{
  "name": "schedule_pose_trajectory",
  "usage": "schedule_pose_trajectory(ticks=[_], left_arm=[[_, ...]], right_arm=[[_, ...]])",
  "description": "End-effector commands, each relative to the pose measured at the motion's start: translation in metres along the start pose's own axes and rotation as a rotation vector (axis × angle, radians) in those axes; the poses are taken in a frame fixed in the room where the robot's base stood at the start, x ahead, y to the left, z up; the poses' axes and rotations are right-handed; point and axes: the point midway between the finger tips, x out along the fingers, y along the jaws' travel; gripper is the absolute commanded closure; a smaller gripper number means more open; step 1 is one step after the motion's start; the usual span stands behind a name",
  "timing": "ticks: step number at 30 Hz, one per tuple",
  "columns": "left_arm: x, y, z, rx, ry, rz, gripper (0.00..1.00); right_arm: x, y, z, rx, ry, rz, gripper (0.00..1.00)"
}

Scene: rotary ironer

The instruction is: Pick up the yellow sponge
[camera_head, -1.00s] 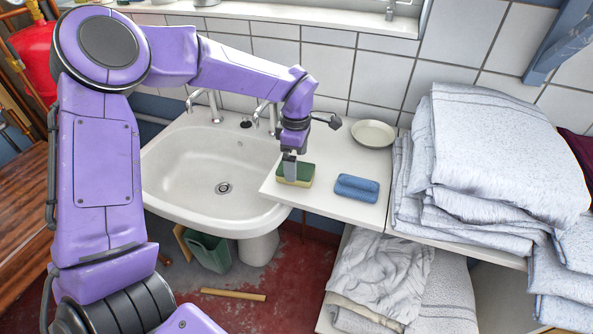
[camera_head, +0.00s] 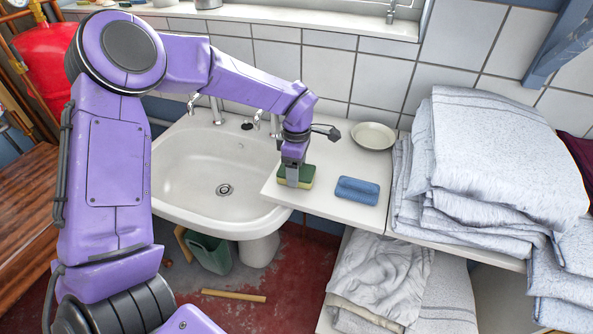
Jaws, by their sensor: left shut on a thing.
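The yellow sponge (camera_head: 307,178) has a green top layer and lies on the white counter beside the sink, at the counter's left end. My left gripper (camera_head: 292,181) points down over it and is shut on it, with the fingers covering part of the sponge. The sponge appears at counter height; I cannot tell whether it is clear of the surface. My right gripper is not in view.
A blue sponge-like block (camera_head: 357,190) lies just right of the yellow sponge. A pale dish (camera_head: 373,135) stands behind, near the tiled wall. Stacked folded towels (camera_head: 495,160) fill the counter's right. The white sink (camera_head: 190,175) is at left.

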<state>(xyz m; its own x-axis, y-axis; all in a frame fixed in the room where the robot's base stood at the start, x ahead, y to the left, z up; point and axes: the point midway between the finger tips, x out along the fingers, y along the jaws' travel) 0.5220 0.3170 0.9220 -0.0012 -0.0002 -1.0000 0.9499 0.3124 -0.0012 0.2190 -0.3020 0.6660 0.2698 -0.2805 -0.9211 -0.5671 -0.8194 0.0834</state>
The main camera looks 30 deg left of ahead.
Motion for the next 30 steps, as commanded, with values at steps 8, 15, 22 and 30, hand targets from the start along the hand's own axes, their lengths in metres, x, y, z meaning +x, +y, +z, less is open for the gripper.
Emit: schedule_pose_trajectory(ticks=[8,15,22,30], left_arm=[[-0.040,-0.009,-0.001,0.001,-0.006,0.005,0.60],[-0.096,-0.069,-0.014,0.003,-0.007,0.006,0.60],[-0.120,-0.107,-0.021,0.006,-0.009,-0.008,0.60],[-0.127,-0.133,-0.026,0.003,-0.004,-0.002,0.60]], right_arm=[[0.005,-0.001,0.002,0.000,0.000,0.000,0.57],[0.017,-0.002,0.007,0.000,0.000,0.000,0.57],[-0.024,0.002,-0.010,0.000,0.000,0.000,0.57],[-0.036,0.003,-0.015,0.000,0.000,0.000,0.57]])
